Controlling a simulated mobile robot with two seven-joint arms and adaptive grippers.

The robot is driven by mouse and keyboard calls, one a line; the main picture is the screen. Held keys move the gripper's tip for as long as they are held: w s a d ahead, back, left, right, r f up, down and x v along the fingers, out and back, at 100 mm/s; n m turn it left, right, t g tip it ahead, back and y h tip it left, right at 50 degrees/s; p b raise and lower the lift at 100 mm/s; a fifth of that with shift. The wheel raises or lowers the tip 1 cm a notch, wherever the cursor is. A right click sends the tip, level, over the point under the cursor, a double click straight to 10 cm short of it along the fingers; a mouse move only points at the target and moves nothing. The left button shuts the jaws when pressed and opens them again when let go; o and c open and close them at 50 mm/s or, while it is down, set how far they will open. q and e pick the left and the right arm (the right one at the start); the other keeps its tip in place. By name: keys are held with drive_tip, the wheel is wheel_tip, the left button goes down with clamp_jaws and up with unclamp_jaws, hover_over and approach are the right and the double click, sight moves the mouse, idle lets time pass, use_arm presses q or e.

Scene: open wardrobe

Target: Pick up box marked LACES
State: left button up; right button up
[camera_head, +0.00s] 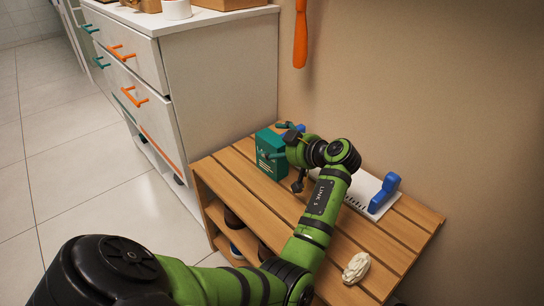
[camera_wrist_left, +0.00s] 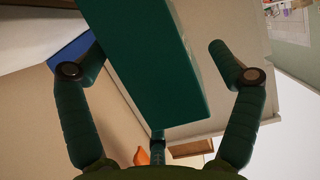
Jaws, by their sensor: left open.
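A teal box (camera_head: 270,153) with pale printing stands upright on the slatted wooden bench; the printing is too small to read. My left gripper (camera_head: 289,145) is at the right side of this box, its arm reaching across the bench and hiding part of that area. In the left wrist view the teal box (camera_wrist_left: 158,70) fills the space between the open left fingers (camera_wrist_left: 156,62). A gap shows on the right finger's side; I cannot tell whether the left finger touches the box. My right gripper is not in view.
The slatted bench (camera_head: 221,177) stands against the wall beside a white drawer cabinet (camera_head: 222,75). A blue-handled brush (camera_head: 384,193) lies on a white sheet right of my arm. A cream lump (camera_head: 356,268) sits near the bench's front. An orange shoehorn-like item (camera_head: 300,40) hangs above.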

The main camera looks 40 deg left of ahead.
use_arm(q)
drive_tip(key=shift+r, duration=0.1)
drive_tip(key=c, duration=1.3)
drive_tip(key=shift+c, duration=0.2)
